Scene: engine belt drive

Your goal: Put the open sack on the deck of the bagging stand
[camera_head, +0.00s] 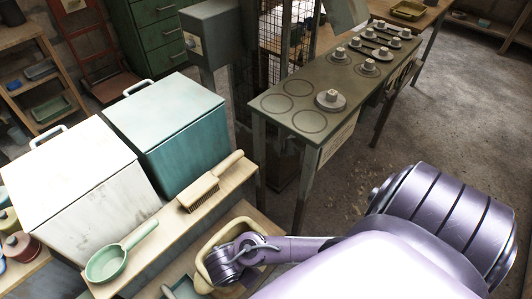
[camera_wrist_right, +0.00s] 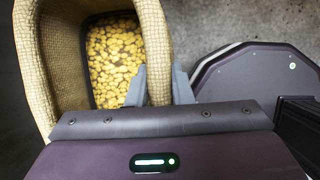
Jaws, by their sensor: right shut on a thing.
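The open sack (camera_head: 207,250) is beige, with a thick rounded rim, and sits low in the head view, partly covered by my right arm. In the right wrist view the woven sack (camera_wrist_right: 30,75) fills the upper left, mouth towards the camera. Yellow lumps (camera_wrist_right: 115,50) show within its mouth. My right gripper (camera_wrist_right: 158,85) is shut on the sack's rim, one finger on each side of the wall. In the head view the right gripper (camera_head: 228,265) is at the sack. My left gripper is out of view. I cannot tell for certain which furniture is the bagging stand.
A wooden ledge beside the sack holds a brush (camera_head: 212,182) and a green scoop (camera_head: 120,254). White (camera_head: 75,190) and teal (camera_head: 175,125) lidded bins stand behind it. A long green table (camera_head: 335,75) carries several metal weights. Bare floor (camera_head: 450,110) lies at right.

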